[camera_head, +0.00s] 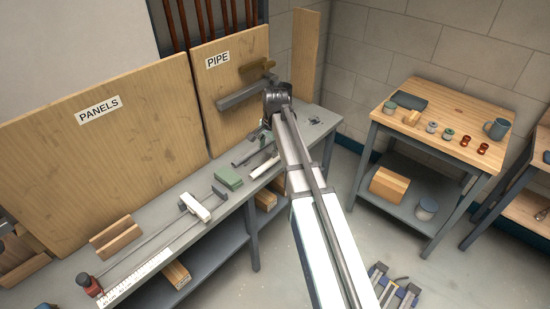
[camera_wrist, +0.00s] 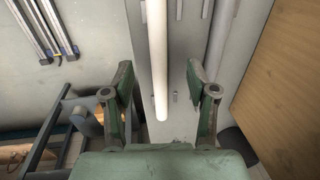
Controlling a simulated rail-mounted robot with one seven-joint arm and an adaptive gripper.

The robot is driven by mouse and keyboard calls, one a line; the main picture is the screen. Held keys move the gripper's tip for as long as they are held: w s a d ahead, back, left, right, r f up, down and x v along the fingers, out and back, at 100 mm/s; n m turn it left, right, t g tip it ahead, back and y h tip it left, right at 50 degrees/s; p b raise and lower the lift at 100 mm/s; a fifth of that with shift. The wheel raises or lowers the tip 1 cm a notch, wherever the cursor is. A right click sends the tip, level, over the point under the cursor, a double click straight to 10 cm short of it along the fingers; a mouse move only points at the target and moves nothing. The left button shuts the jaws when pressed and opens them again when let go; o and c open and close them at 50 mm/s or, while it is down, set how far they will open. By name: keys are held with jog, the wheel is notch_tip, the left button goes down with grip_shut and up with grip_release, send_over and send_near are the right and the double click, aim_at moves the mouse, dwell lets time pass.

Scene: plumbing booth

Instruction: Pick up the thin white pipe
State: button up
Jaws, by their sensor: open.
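The thin white pipe (camera_wrist: 158,50) runs down from the top edge of the wrist view, and its near end shows between the fingers of my gripper (camera_wrist: 160,74). The fingers are wide apart, with a clear gap on each side of the pipe. I cannot tell how far below the fingers it lies. In the head view a white pipe (camera_head: 265,167) lies on the grey bench (camera_head: 230,205), beside my arm. My arm reaches over the bench there and partly hides that area.
A thicker grey pipe (camera_wrist: 217,42) lies right of the white one. The wooden PIPE panel (camera_head: 228,110) stands behind the bench. A wooden table (camera_head: 450,120) with small fittings stands right.

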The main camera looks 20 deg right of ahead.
aim_at(266, 163)
jog(key=shift+w+a+f+p, duration=0.2)
jog(key=shift+f+p, duration=0.1)
jog(key=shift+f, duration=1.15)
jog(key=shift+w+a+f+p, duration=0.15)
jog(key=shift+f+p, duration=0.2)
jog(key=shift+f, duration=1.1)
jog(key=shift+w+a+f+p, duration=0.1)
jog(key=shift+w+f+p, duration=0.15)
jog(key=shift+f, duration=1.2)
grip_shut()
